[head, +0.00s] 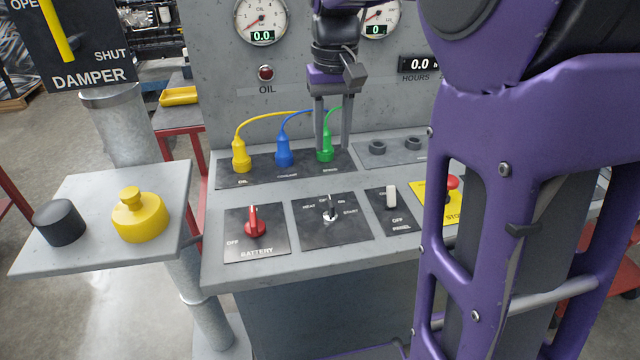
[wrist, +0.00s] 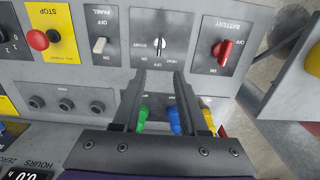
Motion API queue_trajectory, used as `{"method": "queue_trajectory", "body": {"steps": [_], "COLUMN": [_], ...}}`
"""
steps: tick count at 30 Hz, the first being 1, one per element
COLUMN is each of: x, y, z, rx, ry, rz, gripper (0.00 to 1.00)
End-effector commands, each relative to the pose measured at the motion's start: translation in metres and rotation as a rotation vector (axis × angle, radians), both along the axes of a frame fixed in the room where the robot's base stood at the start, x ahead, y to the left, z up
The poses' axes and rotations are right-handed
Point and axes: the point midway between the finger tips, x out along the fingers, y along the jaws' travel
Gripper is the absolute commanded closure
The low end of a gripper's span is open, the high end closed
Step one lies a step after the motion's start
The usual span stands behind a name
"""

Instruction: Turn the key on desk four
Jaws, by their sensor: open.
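The key (head: 330,211) is a small silver key in a black plate marked HEAT, ON and START on the sloped grey desk. It also shows in the wrist view (wrist: 160,45), just beyond the fingertips. My gripper (head: 333,147) is open and empty above the rear of the desk, pointing down near the green plug. In the wrist view its two fingers (wrist: 160,76) are spread, roughly in line with the key but apart from it. No desk number is visible.
Left of the key is a red battery switch (head: 255,224); right of it are a white panel switch (head: 391,196) and a red stop button (head: 453,182). Yellow (head: 241,158), blue (head: 284,152) and green (head: 325,150) plugs stand behind. A side shelf (head: 92,188) holds a yellow knob.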

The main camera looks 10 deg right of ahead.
Motion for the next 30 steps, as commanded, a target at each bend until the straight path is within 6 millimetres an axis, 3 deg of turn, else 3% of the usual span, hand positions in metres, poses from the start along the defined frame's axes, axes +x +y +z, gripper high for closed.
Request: {"method": "queue_trajectory", "body": {"steps": [18, 24, 30], "x": [0.000, 0.000, 0.000], "y": [0.000, -0.001, -0.001], "z": [-0.131, -0.153, -0.158], "rx": [-0.003, -0.003, -0.003], "ry": [0.002, 0.000, -0.001], "rz": [-0.002, -0.002, -0.002], "gripper": [0.57, 0.57, 0.57]}}
